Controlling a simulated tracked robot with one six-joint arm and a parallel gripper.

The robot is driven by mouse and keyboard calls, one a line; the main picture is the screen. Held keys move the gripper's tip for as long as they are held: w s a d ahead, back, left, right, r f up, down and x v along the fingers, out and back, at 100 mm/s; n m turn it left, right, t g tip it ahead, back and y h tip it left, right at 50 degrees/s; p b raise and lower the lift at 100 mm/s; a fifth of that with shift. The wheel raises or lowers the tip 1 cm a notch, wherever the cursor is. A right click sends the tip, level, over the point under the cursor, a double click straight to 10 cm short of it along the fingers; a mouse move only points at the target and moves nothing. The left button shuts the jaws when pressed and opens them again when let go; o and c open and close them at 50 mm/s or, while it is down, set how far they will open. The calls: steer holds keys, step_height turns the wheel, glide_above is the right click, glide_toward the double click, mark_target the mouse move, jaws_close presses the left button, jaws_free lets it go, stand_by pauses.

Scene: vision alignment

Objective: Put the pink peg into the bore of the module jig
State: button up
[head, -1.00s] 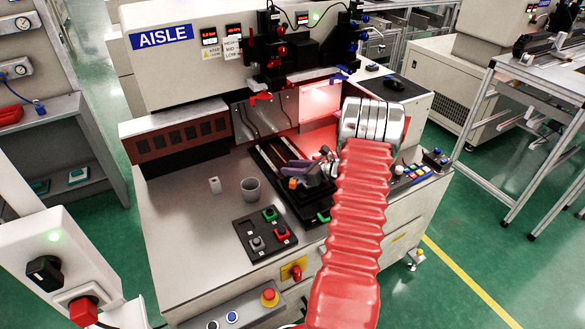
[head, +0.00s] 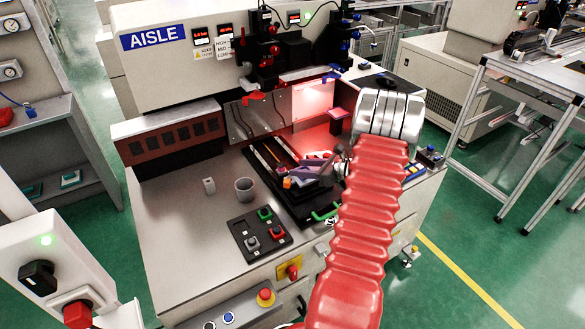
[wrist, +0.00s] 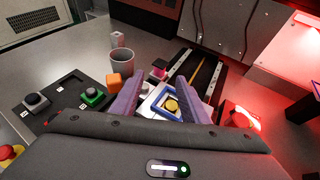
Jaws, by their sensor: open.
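In the wrist view my gripper (wrist: 158,84) has its two purple fingers spread apart, with nothing held between them. A small pink piece with a dark part, seemingly the pink peg (wrist: 159,67), stands just beyond the fingertips. Between and below the fingers is a white block with a blue frame and a yellow round centre, perhaps the module jig (wrist: 155,106); the fingers hide part of it, and I cannot make out a bore for certain. In the head view my gripper (head: 312,168) is over the dark fixture, and the peg cannot be told apart there.
An orange cube (wrist: 114,80) sits left of the left finger. A grey cup (head: 244,189) and a small white block (head: 209,186) stand on the bench left of the fixture. A button panel (head: 263,234) lies in front. A dark rail (wrist: 198,75) runs behind.

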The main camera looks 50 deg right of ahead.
steer(key=v, duration=0.6)
steer(key=shift+s, duration=0.2)
steer(key=shift+d, duration=0.1)
stand_by(0.8)
steer(key=s+a+f+n, duration=0.1)
steer(key=s+a+f+n+g+y, duration=0.1)
steer(key=a, duration=0.1)
steer(key=s+a+f+n+g, duration=0.1)
steer(key=a+f+n, duration=0.1)
steer(key=shift+s+y, duration=0.15)
steer(key=shift+y, duration=0.25)
steer(key=s+a+r+n+g+h, duration=0.1)
steer(key=s+a+r+n+g, duration=0.1)
steer(key=a+r+n, duration=0.6)
steer(key=s+a+r+n+g+h, duration=0.1)
steer(key=s+a+r+n, duration=0.2)
steer(key=a+r+n, duration=0.5)
steer(key=s+a+r+n+g+h, duration=0.1)
steer(key=a+r+n, duration=0.7)
steer(key=a, duration=2)
steer(key=s+n+g, duration=0.1)
steer(key=n, duration=0.5)
steer(key=shift+s+a+r+g+h, duration=0.25)
steer(key=shift+s+g+h, duration=0.05)
steer(key=shift+s+h, duration=0.1)
